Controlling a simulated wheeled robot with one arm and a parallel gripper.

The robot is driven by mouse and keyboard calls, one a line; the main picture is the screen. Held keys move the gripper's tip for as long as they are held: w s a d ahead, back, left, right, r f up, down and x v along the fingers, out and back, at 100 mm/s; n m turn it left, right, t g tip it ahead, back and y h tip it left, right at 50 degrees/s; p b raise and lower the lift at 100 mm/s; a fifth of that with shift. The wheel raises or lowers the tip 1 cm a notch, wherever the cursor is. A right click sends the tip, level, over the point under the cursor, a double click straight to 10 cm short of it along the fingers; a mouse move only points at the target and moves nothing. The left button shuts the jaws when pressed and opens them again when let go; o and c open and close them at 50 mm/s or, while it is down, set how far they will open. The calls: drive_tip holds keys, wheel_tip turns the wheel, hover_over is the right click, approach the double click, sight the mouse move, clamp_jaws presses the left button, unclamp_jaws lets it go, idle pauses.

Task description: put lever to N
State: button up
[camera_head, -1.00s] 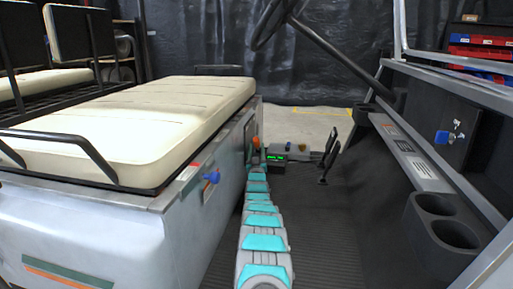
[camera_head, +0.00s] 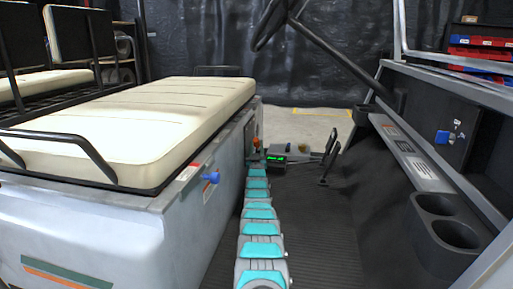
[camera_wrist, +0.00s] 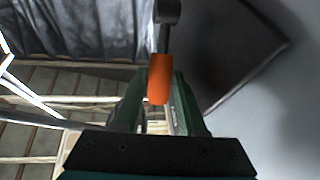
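An orange lever handle (camera_wrist: 159,80) on a dark stem with a round grey end shows in the wrist view. In the head view the small orange spot of the lever (camera_head: 256,142) stands by the far end of the seat box's side wall. My gripper (camera_wrist: 159,88) has one green finger on each side of the handle. The gap between the fingers is about as wide as the handle, and I cannot tell whether they press on it. In the head view my wrist hides most of the lever. No N mark is readable.
A cream bench seat (camera_head: 150,125) tops the seat box, with a blue knob (camera_head: 211,177) on its side wall. Pedals (camera_head: 329,155), a steering wheel (camera_head: 270,22) and a dashboard with cup holders (camera_head: 452,222) lie to the right. The dark floor (camera_head: 325,225) between is clear.

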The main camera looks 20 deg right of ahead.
clamp_jaws()
idle(1.1)
